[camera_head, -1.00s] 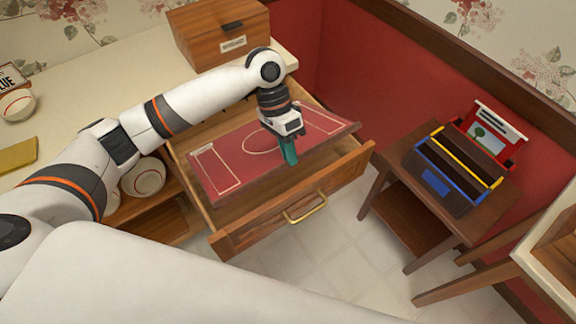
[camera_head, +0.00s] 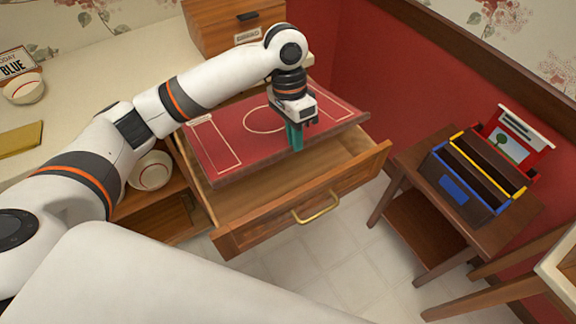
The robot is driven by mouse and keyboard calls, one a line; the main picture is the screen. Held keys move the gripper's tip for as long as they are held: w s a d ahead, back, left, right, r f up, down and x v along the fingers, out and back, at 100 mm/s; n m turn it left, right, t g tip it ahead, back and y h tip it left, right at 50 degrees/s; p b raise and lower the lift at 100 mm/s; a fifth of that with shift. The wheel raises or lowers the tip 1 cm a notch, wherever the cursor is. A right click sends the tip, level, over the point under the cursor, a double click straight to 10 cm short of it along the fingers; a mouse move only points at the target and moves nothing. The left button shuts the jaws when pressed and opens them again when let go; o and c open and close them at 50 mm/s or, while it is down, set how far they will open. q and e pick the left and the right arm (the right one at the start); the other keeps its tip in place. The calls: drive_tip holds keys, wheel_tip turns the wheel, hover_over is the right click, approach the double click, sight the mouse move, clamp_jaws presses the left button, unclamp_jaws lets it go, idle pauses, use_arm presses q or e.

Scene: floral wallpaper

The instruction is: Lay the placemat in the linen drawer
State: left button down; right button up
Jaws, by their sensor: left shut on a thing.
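The placemat (camera_head: 240,163) is a flat red rectangle with pale line markings. It lies over the open wooden linen drawer (camera_head: 262,222), toward its back, and I cannot tell whether it rests on the drawer's edges or is held above them. The drawer's front part shows bare wood, and its front has a brass handle. My left gripper (camera_head: 296,137), with green fingers, points down at the placemat's near edge and is shut on it. My right gripper does not show.
A small wooden box with a label (camera_head: 247,36) stands on the pale counter (camera_head: 110,60). To the right, a small wooden table (camera_head: 420,205) holds a dark caddy (camera_head: 462,178) and a red-framed picture. Bowls sit at the left.

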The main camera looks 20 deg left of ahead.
use_arm(q)
wheel_tip(320, 180, down, 13)
idle(0.4)
drive_tip(key=c, duration=1.5)
unclamp_jaws()
drive_tip(key=shift+f, duration=0.15)
drive_tip(key=shift+o, duration=0.2)
drive_tip(key=v, duration=1.2)
